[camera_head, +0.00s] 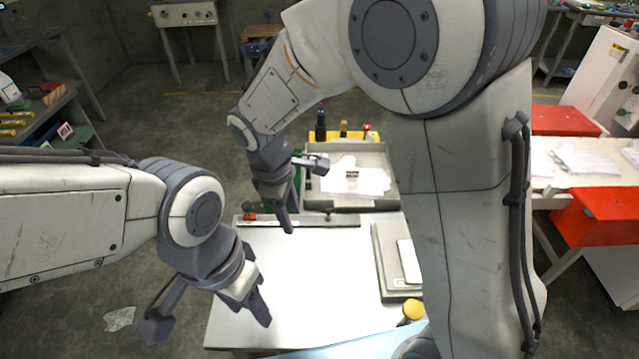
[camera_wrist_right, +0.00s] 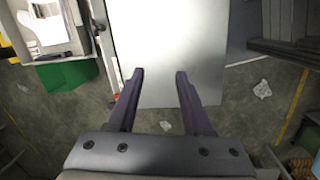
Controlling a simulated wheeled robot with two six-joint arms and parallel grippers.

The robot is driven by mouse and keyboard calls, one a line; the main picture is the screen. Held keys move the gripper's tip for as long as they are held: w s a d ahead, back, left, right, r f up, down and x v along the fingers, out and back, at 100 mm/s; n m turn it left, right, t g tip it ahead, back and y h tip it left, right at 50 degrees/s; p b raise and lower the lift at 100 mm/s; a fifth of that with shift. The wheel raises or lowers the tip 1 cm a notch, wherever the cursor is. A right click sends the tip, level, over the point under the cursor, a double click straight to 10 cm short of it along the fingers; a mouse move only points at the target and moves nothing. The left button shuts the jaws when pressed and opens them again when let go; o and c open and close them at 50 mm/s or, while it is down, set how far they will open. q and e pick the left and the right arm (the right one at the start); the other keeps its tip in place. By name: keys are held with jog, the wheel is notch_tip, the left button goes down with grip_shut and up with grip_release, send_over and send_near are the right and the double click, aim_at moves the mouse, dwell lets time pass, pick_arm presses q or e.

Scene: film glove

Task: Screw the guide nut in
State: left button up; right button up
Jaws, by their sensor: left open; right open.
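I cannot make out a guide nut for certain in either view. My right gripper (camera_head: 287,222) hangs over the far left part of the white table (camera_head: 300,280), fingers pointing down. In the right wrist view its two fingers (camera_wrist_right: 160,75) are spread with nothing between them, over the table's edge and the floor. My left gripper (camera_head: 260,310) is above the table's near left part, seen side-on, with nothing visible held. A yellow round-topped piece (camera_head: 413,308) stands at the table's near right, partly hidden by my right arm.
A grey tray (camera_head: 378,150) behind the table holds white glove-shaped film (camera_head: 362,182). A flat grey plate (camera_head: 388,262) with a white pad lies at the table's right. Red boxes (camera_head: 597,210) stand far right. The table's middle is clear.

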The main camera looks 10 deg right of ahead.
jog(key=w+d+f+n+h+p, duration=0.1)
jog(key=w+d+f+n+p, duration=0.15)
jog(key=w, duration=0.65)
jog(key=n+h+p, duration=0.2)
jog(key=n+p, duration=0.1)
jog(key=n, duration=0.1)
send_near(328, 210)
pick_arm(q)
notch_tip(328, 210, up, 9)
jog(key=p, duration=0.2)
pick_arm(e)
jog(key=shift+n, duration=0.25)
jog(key=x, duration=0.8)
jog(key=shift+f, duration=0.1)
pick_arm(q)
jog(key=shift+d, duration=0.1)
pick_arm(e)
grip_shut()
